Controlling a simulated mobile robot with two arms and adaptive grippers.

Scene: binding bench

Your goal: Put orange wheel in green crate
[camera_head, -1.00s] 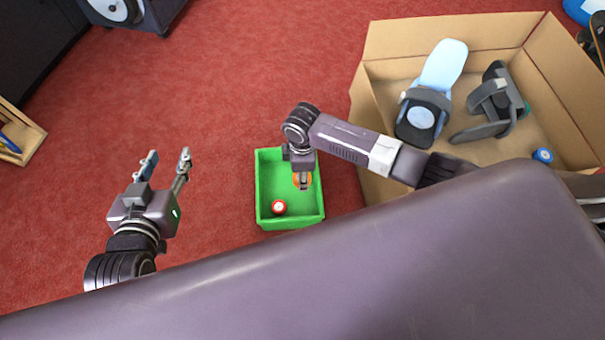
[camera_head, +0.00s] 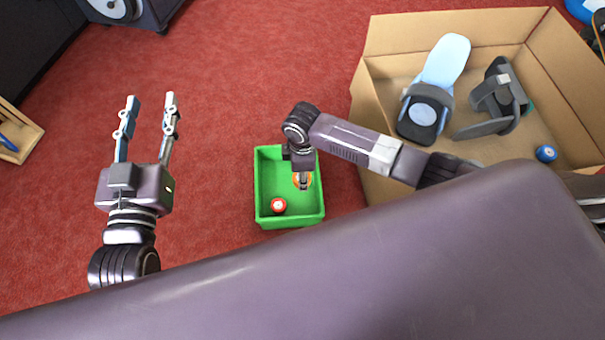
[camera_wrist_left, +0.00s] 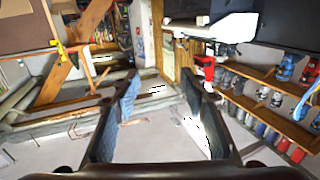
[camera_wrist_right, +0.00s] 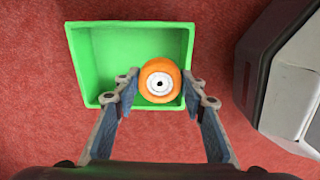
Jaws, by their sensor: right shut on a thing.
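The green crate (camera_head: 262,207) stands on the red floor in the head view; the right wrist view also shows its green wall (camera_wrist_right: 84,62). My right gripper (camera_head: 303,183) is over the crate's right part, pointing down. In the right wrist view its fingers (camera_wrist_right: 157,88) are shut on the orange wheel (camera_wrist_right: 160,82), which is within the crate's outline. I cannot tell whether the wheel touches the crate floor. In the head view the gripper partly hides the orange wheel (camera_head: 309,181). My left gripper (camera_head: 151,97) is open and empty, left of the crate.
A red wheel (camera_head: 278,205) lies in the crate's near left part. A large cardboard box (camera_head: 386,68) with shoe-like bindings and a blue wheel (camera_head: 546,153) stands at the right. Red floor between my left gripper and the crate is clear.

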